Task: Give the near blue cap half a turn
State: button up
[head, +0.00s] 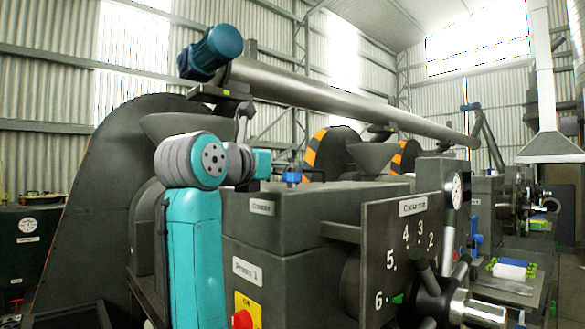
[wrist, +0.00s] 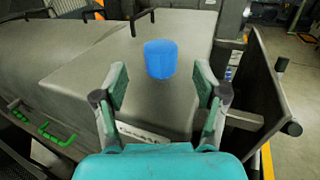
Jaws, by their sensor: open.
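The near blue cap (wrist: 161,59) is a short, upright blue cylinder on the flat top of a grey machine housing. In the head view the cap (head: 291,176) shows small, just right of my gripper's teal body. My gripper (wrist: 159,72) is open and empty, with one finger on each side of the cap in the wrist picture. The cap appears beyond the fingertips and apart from them. In the head view my gripper (head: 279,168) is level with or slightly above the cap, and its fingers are hard to make out.
A numbered panel (head: 408,245) with a dark handwheel (head: 432,295) stands at the housing's front right. A red button (head: 243,319) is on its front. A long pipe (head: 340,98) runs overhead.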

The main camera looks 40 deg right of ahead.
aim_at(292, 173)
jog(key=x, duration=0.7)
jog(key=shift+d, duration=0.15)
jog(key=c, duration=1.2)
